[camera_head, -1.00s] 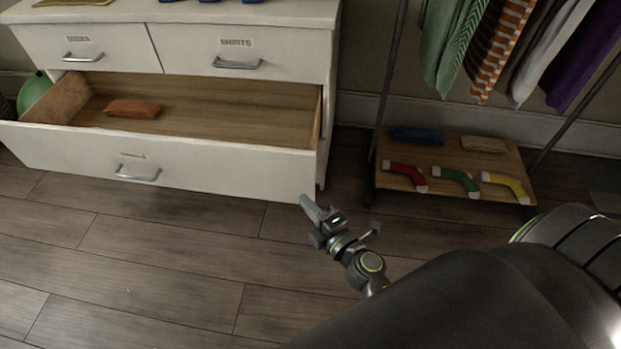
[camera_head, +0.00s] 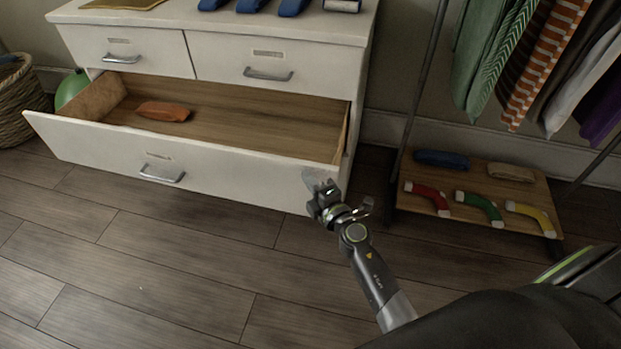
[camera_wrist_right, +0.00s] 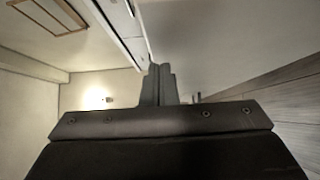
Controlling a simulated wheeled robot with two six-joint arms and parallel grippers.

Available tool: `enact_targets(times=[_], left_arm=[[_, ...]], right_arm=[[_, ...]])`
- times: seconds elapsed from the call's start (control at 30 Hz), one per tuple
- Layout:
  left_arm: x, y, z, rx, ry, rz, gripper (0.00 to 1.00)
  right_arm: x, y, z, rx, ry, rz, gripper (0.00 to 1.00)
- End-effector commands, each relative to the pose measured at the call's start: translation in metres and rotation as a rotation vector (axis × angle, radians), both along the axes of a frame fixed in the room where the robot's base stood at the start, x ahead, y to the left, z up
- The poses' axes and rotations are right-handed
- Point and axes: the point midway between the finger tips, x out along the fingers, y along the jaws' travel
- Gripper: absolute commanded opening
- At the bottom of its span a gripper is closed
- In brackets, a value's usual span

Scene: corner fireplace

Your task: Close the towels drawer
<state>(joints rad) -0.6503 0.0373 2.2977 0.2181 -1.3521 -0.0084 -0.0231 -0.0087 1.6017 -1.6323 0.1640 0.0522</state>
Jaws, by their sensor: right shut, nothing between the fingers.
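The open bottom drawer (camera_head: 110,148) of the white dresser is pulled well out; its small label is too blurred to read. The shut fingers (camera_wrist_right: 160,84) also show in the right wrist view, beside a large plain pale surface. My left gripper is not in view.
Two shut upper drawers (camera_head: 262,72) sit above the open one. A clothes rack (camera_head: 414,90) with a low wooden shelf stands to the right, holding socks and folded items. A wicker basket (camera_head: 18,105) and a green ball (camera_head: 71,88) are at the left. The floor before the drawer is clear.

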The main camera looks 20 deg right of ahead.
Motion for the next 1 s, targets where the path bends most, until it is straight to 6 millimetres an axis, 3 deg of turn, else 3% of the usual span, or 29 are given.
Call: enact_targets(times=[0.63, 1.0], left_arm=[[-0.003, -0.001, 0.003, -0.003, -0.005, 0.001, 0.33], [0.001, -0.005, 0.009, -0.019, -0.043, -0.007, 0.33]], right_arm=[[0.012, -0.009, 0.000, -0.001, -0.001, -0.001, 0.00], [0.055, -0.040, 0.000, -0.002, -0.002, -0.001, 0.00]])
